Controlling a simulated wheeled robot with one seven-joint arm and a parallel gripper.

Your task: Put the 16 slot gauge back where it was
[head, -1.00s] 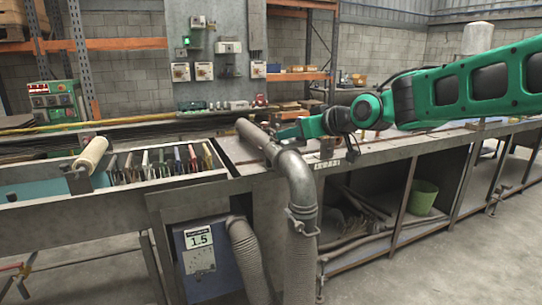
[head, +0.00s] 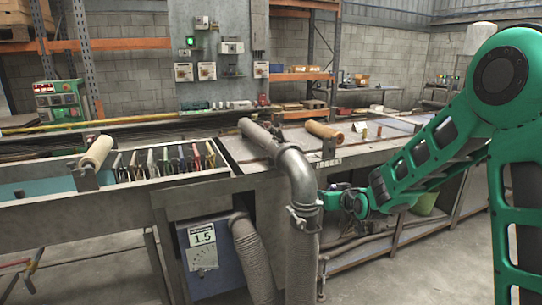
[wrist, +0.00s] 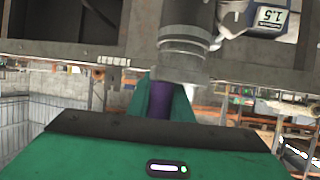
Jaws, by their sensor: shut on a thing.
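My gripper (head: 328,198) is low in front of the bench in the head view, right beside the bent grey pipe; its tips are partly hard to make out there. In the wrist view my gripper (wrist: 160,98) is shut on a purple piece (wrist: 158,102) between its green fingers. Most of the piece is hidden and no number shows on it, so I cannot tell which gauge it is. Several slot gauges (head: 165,161) of different colours stand in a row in the metal trough at left. Their numbers are too small to read.
The bent grey pipe (head: 298,180) stands very near my gripper, between it and the gauge row. A blue-grey box marked 1.5 (head: 206,258) and a ribbed hose (head: 249,258) are below the bench. A pale roller (head: 96,152) and a brown roll (head: 323,131) lie on top.

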